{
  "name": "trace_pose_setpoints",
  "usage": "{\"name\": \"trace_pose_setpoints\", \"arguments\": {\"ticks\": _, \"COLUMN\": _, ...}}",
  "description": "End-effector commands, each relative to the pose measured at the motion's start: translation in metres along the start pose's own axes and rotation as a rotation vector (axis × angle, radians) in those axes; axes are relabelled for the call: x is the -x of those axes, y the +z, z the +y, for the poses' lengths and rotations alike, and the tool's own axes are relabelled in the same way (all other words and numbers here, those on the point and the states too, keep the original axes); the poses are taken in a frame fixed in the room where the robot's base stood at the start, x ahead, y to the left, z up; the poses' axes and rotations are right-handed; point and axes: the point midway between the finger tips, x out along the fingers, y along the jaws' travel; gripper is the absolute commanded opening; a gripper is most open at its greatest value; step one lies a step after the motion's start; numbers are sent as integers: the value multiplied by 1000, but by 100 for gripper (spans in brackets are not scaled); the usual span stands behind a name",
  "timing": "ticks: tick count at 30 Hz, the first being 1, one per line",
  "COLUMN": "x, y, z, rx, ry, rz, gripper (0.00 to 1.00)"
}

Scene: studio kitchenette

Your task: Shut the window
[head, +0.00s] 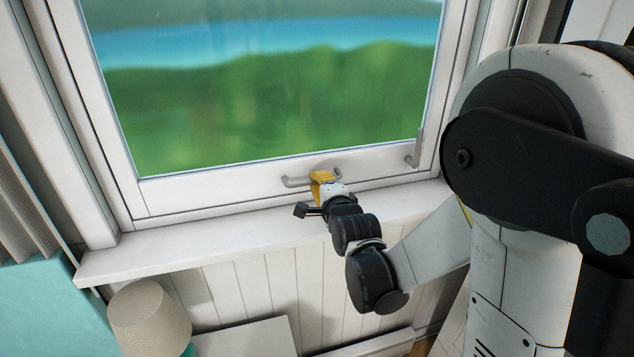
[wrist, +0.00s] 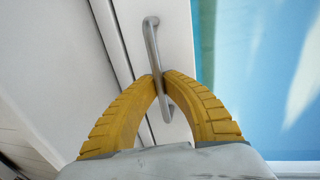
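The window (head: 230,186) has a white sash around a large pane and fills the upper part of the head view. Its sash looks nearly flush with the frame; I cannot tell whether a small gap is left. A grey bar handle (head: 296,182) sits on the bottom rail and also shows in the wrist view (wrist: 151,40). My gripper (head: 319,176) is at this handle. In the wrist view its yellow fingers (wrist: 161,76) close together around the bar, with the bar passing between the tips.
A second grey lever (head: 415,150) stands at the lower right of the sash. The white sill (head: 160,250) lies under the window and my wrist. A ribbed beige lampshade (head: 149,318) and a teal surface (head: 45,310) are at the lower left.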

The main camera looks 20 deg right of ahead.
Motion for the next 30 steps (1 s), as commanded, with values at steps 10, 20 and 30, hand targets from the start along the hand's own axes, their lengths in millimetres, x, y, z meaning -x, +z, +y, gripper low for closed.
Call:
{"name": "trace_pose_setpoints", "arguments": {"ticks": 10, "x": 1, "y": 0, "z": 5, "rx": 0, "ry": 12, "rz": 0, "gripper": 32}}
{"name": "trace_pose_setpoints", "arguments": {"ticks": 20, "x": 6, "y": 0, "z": 3, "rx": 0, "ry": 9, "rz": -1, "gripper": 32}}
{"name": "trace_pose_setpoints", "arguments": {"ticks": 30, "x": 76, "y": 0, "z": 3, "rx": -1, "ry": 9, "rz": 0, "gripper": 32}}
